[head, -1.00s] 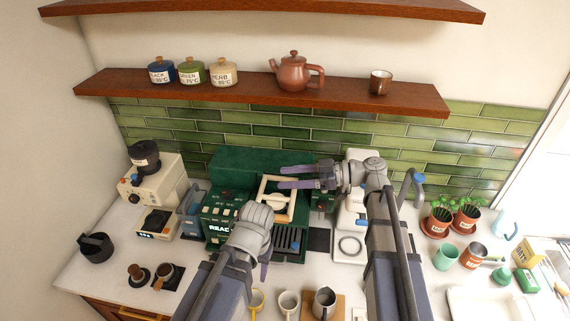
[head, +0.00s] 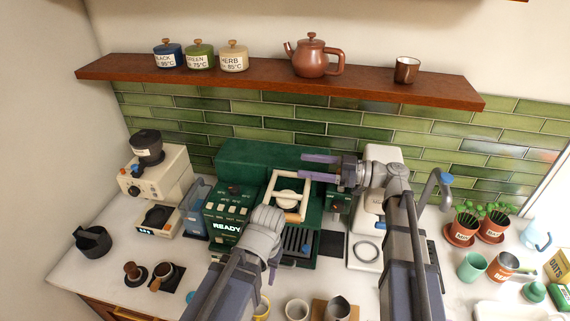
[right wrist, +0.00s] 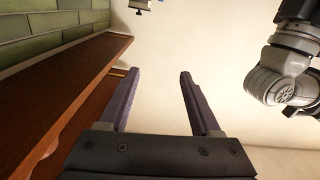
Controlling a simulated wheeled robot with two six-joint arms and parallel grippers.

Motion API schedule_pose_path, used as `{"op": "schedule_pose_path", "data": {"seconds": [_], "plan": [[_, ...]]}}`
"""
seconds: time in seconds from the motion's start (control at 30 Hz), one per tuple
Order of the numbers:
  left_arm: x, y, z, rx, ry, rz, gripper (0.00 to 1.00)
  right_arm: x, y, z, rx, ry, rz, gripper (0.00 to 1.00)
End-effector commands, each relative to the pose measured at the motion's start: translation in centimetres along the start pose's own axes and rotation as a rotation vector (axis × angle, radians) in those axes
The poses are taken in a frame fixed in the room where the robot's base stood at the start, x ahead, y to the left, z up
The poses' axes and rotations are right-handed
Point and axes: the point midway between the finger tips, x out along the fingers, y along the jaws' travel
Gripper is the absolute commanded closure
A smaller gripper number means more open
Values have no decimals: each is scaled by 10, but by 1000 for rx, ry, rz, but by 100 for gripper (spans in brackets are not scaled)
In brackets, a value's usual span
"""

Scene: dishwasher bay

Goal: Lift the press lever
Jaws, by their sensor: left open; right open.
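A light wooden square frame (head: 304,203), with a round knob inside it, stands on the dark green machine (head: 262,158); it may be the press lever, but I cannot be sure. My right gripper (head: 302,166) is open and empty, its two purple fingers pointing left across the frame's upper edge in the head view. I cannot tell whether they touch it. In the right wrist view both fingers (right wrist: 157,95) are apart with nothing between them. My left gripper (head: 272,268) is open, low in front of the green machine, and partly hidden by its own wrist.
A white machine (head: 383,158) stands right of the green one, partly behind my right arm. A cream grinder (head: 165,172) is at the left. Several cups and a pitcher (head: 338,308) line the front counter. A wooden shelf (head: 265,75) with jars and a teapot (head: 312,60) hangs above.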

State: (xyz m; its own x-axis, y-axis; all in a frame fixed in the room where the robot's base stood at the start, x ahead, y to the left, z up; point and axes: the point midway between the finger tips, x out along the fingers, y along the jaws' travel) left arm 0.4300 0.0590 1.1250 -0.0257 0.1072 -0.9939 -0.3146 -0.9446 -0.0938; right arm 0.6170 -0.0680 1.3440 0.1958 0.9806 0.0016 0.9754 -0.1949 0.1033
Motion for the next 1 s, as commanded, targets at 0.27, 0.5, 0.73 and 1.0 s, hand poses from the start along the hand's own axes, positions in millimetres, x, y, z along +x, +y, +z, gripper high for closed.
{"op": "schedule_pose_path", "data": {"seconds": [0.27, 0.5, 0.73, 1.0], "plan": [[0, 0, 0, 0, 0, 0, 50, 42, -1, 0, 1, 0, -4, 36], [0, 0, 0, 0, 0, 0, 50, 65, 0, 0, 1, 0, -1, 36], [0, 0, 0, 0, 0, 0, 50, 69, 0, 0, 1, -1, -1, 36], [0, 0, 0, 0, 0, 0, 50, 68, 0, 0, 1, -1, -1, 52]]}}
